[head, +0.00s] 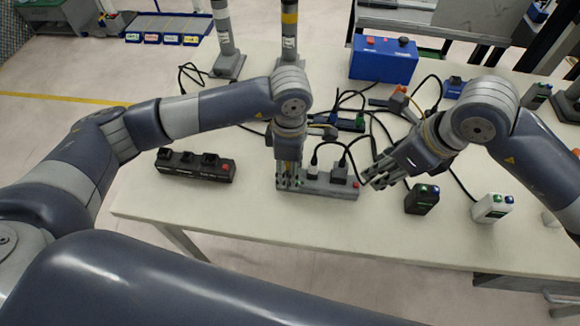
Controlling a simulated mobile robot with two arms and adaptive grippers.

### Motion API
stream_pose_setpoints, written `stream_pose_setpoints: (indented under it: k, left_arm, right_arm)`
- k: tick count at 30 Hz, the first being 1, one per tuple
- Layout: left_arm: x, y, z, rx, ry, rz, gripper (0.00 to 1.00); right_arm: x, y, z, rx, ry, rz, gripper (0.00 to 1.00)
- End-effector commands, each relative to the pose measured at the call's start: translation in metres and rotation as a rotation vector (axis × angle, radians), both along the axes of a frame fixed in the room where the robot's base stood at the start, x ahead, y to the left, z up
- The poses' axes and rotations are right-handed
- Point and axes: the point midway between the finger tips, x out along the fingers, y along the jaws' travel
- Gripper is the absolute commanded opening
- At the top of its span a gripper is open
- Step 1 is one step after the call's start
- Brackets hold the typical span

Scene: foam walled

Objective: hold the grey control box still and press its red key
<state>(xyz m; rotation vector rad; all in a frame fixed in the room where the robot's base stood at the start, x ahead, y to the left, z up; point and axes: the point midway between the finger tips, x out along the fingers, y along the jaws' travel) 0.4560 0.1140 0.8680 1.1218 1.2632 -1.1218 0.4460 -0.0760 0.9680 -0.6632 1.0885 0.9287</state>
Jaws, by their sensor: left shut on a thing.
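The grey control box (325,193) is a long, low grey strip near the middle of the table, with black plugs and cables on top. Its small red key (355,184) is at the right end. My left gripper (288,184) points down and is shut on the left end of the box, hiding part of it. My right gripper (372,178) is just right of the box, beside the red key and apparently apart from it. Whether its fingers are open or shut is unclear.
A black strip (195,168) with a red switch lies to the left. A black box (422,200) and a white box (493,208) stand to the right. Behind are loose cables and a blue box (384,60). The table (240,215) is clear in front.

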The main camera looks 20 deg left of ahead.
Motion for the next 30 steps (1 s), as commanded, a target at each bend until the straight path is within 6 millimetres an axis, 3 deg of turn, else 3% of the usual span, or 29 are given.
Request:
stream_pose_setpoints:
  k: [1,5,30]
  left_arm:
    - [0.0,-0.0002,0.0,0.0,0.0,0.0,0.11]
    - [0.0001,-0.0002,0.0,-0.001,0.0,0.0,0.11]
    - [0.0002,-0.0003,0.0001,-0.001,-0.001,0.0,0.11]
  right_arm:
    - [0.0,0.0,0.0,0.0,0.0,0.0,0.27]
    - [0.0,0.0,0.0,0.0,0.0,0.0,0.0]
    - [0.0,0.0,0.0,0.0,0.0,0.0,0.0]
